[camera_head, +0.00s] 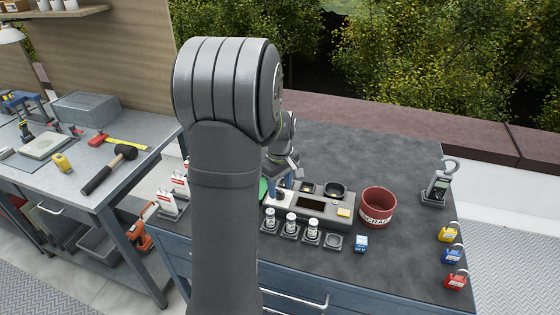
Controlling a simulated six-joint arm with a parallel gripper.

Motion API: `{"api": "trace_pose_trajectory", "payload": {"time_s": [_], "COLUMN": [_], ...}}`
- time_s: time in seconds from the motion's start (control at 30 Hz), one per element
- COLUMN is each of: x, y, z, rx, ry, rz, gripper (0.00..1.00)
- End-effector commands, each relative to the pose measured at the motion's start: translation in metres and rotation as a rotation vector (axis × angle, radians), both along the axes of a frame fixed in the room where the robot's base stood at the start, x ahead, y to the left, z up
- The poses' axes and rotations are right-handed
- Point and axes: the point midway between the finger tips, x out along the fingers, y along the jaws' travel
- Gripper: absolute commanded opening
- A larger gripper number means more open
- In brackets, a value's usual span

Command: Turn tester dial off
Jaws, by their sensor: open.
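A grey box-shaped unit (324,217) with a dark display and a yellow patch sits in the middle of the dark worktop. It may be the tester; its dial is not clearly seen, and its left end is partly hidden by my arm. A hand-held clamp meter (437,187) stands at the worktop's right side; its dial is too small to read. My gripper (279,187) is open, just above the left end of the grey unit. My large arm link hides part of it, and contact with the unit cannot be told.
A red scrap bin (377,207) stands right of the unit. Yellow, blue and red padlocks (452,256) line the right edge. A tool bench (150,130) is at left.

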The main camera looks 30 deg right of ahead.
Motion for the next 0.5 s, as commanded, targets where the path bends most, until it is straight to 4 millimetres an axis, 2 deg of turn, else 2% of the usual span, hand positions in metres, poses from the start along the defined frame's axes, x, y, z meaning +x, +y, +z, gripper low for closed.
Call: {"api": "trace_pose_trajectory", "payload": {"time_s": [0.3,0.5], "x": [0.0,0.0], "y": [0.0,0.0], "z": [0.078,0.123], "rx": [-0.004,-0.003], "ry": [-0.005,-0.004], "rz": [0.0,0.0], "gripper": [0.48,0.48]}}
